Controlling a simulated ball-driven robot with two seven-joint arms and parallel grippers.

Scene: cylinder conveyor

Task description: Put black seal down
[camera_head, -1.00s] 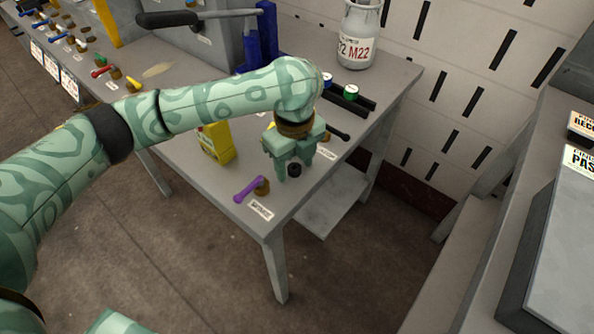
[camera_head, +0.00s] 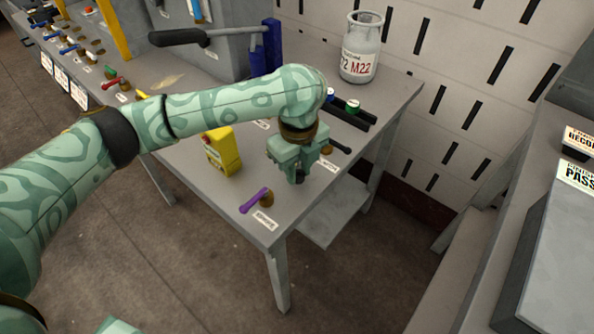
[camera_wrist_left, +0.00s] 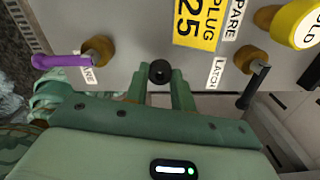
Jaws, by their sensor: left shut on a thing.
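The black seal (camera_wrist_left: 160,72) is a small dark ring-like piece. In the left wrist view it sits between the two green fingertips of my left gripper (camera_wrist_left: 160,80). In the head view my left gripper (camera_head: 297,178) points down at the near right corner of the grey table (camera_head: 219,196), and its fingers mostly hide the seal. The gripper is shut on the seal. I cannot tell whether the seal touches the table. My right gripper is not in view.
A purple-handled valve (camera_head: 256,201) stands close in front-left of the gripper, and a black-handled one (camera_head: 338,146) behind-right. A yellow box (camera_head: 222,152) stands to the left. A grey canister (camera_head: 361,50) is at the back. The table edge is close in front.

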